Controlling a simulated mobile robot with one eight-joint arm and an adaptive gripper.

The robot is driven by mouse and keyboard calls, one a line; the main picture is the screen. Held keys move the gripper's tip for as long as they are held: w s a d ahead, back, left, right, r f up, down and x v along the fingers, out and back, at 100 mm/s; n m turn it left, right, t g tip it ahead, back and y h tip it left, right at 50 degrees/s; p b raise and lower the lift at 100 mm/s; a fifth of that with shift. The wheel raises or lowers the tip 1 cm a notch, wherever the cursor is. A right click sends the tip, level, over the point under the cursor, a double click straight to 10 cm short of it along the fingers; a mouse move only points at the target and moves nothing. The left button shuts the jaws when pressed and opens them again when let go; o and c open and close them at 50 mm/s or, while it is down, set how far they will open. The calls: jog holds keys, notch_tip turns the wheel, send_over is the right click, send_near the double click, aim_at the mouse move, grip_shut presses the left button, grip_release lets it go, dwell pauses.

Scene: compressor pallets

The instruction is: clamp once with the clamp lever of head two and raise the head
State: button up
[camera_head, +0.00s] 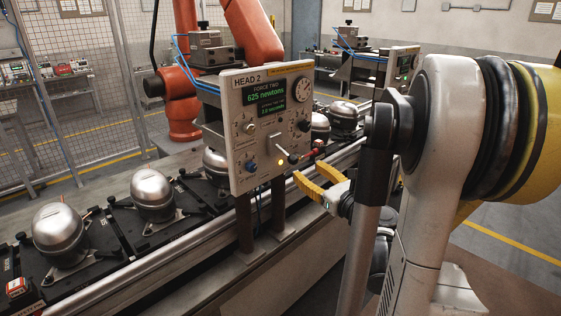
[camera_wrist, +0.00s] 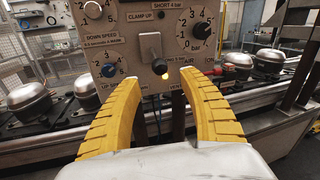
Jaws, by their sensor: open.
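The head two control panel (camera_head: 236,124) faces me, its screen (camera_head: 265,97) reading force two, 625 newtons. The clamp lever (camera_head: 287,156) sticks out of the panel's lower right part. In the wrist view the lever (camera_wrist: 151,48) stands under the "CLAMP UP" label, its dark knob (camera_wrist: 159,66) pointing toward me and down. My gripper (camera_head: 308,170) is open in front of the panel, at its lower right. In the wrist view my gripper (camera_wrist: 163,78) has its yellow fingers on both sides below the knob, apart from it and empty.
A lit yellow lamp (camera_head: 281,162) sits just below the lever. Silver compressors (camera_head: 152,195) stand on black pallets along the conveyor rail (camera_head: 190,252). A second panel (camera_head: 402,66) stands farther right. An orange robot arm is behind.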

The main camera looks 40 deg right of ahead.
aim_at(296, 161)
jog(key=w, duration=0.2)
jog(key=w+d+b, duration=0.1)
jog(key=w, duration=0.5)
jog(key=shift+w+d, duration=0.1)
jog(key=shift+d, duration=0.1)
grip_shut()
